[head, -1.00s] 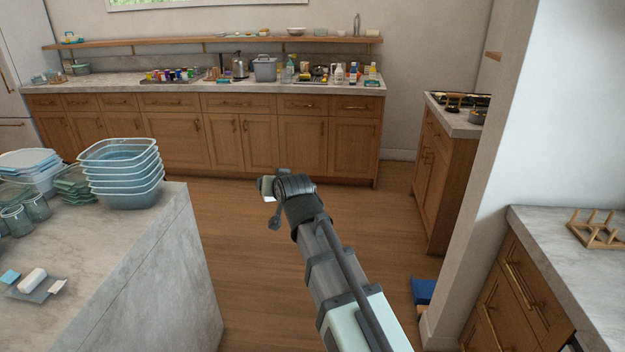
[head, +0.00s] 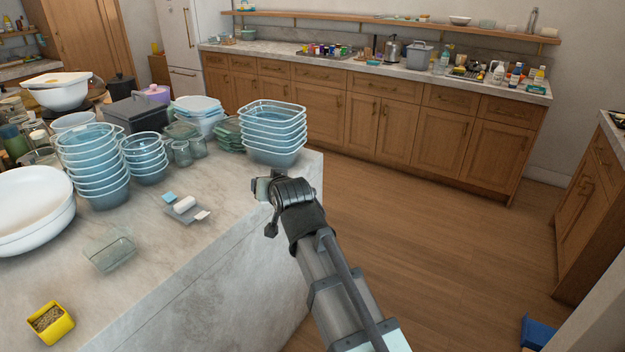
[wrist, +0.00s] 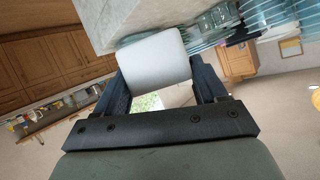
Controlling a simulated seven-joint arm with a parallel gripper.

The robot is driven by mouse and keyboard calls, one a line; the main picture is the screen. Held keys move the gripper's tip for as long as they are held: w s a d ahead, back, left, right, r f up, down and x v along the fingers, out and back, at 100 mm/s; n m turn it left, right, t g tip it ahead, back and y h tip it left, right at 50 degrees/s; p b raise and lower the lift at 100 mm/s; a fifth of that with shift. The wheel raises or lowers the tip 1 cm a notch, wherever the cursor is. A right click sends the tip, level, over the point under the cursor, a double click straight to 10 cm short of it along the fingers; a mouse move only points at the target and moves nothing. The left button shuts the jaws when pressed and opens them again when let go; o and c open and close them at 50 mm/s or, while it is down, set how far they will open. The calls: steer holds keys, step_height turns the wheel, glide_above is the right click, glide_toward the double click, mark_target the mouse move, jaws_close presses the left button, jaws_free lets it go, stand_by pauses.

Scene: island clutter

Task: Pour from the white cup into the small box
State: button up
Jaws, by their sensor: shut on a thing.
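My gripper (wrist: 158,78) is shut on the white cup (wrist: 153,58), with one finger on each side. The cup's inside and contents are hidden. In the head view my gripper (head: 264,190) is above the right edge of the marble island (head: 225,255), and the cup is too small and covered to make out clearly. Two small boxes stand on the island: a clear, empty-looking one (head: 110,253) left of my gripper, and a yellow one (head: 51,322) with brownish grains at the near left. I cannot tell which the task means.
Stacked blue tubs (head: 273,135) stand just behind my gripper. A tray with a white block (head: 184,204) lies left of it. More stacked tubs (head: 92,165) and white bowls (head: 35,210) crowd the left. The island's near middle is bare.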

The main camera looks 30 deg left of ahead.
steer(key=s+a+n+g+y, duration=0.15)
steer(key=s+a, duration=0.45)
steer(key=s, duration=0.8)
steer(key=s+a+n+g, duration=0.3)
steer(key=s+a, duration=0.3)
steer(key=s, duration=0.7)
steer(key=s+a+n+g+y, duration=0.15)
steer(key=s+a, duration=0.55)
steer(key=s, duration=0.7)
steer(key=w+a+m+h, duration=0.2)
steer(key=w+a, duration=0.1)
steer(key=shift+w+g+h, duration=0.15)
steer(key=shift+g+h, duration=0.15)
steer(key=shift+w+a+f+m+g+h, duration=0.15)
steer(key=shift+w+a+m+g+h, duration=0.15)
steer(key=shift+w+g+h, duration=0.25)
